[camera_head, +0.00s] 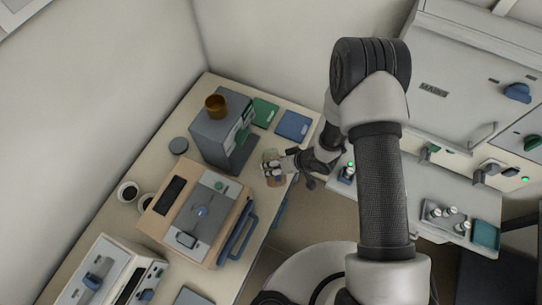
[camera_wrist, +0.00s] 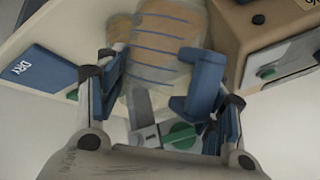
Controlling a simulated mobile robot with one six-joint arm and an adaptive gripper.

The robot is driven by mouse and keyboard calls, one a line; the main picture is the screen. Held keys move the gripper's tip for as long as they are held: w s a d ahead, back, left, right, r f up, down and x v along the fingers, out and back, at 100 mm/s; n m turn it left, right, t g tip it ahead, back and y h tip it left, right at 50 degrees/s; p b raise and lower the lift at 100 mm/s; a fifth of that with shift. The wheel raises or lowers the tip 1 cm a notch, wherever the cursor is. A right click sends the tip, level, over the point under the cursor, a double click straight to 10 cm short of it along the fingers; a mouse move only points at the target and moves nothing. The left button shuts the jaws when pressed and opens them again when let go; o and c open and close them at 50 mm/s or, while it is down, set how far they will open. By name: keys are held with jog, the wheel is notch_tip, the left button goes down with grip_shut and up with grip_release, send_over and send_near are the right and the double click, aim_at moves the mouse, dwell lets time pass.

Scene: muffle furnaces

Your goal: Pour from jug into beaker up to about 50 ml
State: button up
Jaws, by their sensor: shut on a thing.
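My gripper (camera_wrist: 158,82) is shut, with its blue finger pads on either side of a clear vessel, which I take to be the jug (camera_wrist: 165,52). Blue lines cross its wall and an orange-brown tone shows through it. A second pale, see-through outline with a brownish patch (camera_wrist: 119,40) overlaps it at the left; I cannot tell whether this is the beaker. In the head view my gripper (camera_head: 283,167) is at the bench's right edge, beside a small brownish clear shape (camera_head: 270,158). The liquid level and any pouring stream cannot be made out.
A grey instrument (camera_head: 211,137) with an amber cup (camera_head: 215,106) on top stands left of the gripper. Green (camera_head: 264,112) and blue (camera_head: 293,126) flat pads lie behind. A wooden-sided device (camera_head: 205,210) is in front. A furnace (camera_head: 465,75) stands at the right.

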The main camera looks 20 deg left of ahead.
jog(key=shift+s+d+f+n+t+y+b, duration=0.15)
jog(key=shift+f+t+y+b, duration=0.4)
jog(key=shift+b, duration=1.55)
jog(key=shift+s+d+f+n+t+y+b, duration=0.1)
jog(key=shift+f+n+t+y+b, duration=0.4)
jog(key=shift+b, duration=1.6)
jog(key=shift+f+m+t+b, duration=0.1)
jog(key=shift+m+t+b, duration=0.15)
jog(key=shift+t+b, duration=0.15)
jog(key=f+b, duration=0.1)
jog(key=b, duration=0.2)
jog(key=shift+s+t+y, duration=0.15)
jog(key=shift+t+y, duration=0.1)
jog(key=shift+t, duration=0.1)
jog(key=b, duration=0.3)
jog(key=f+n+t+y+b, duration=0.1)
jog(key=b, duration=0.3)
jog(key=shift+s+d+f+t, duration=0.15)
jog(key=shift+s+f+t, duration=0.05)
jog(key=shift+t, duration=0.1)
jog(key=shift+y+b, duration=0.3)
jog(key=shift+b, duration=0.25)
jog(key=shift+r, duration=0.15)
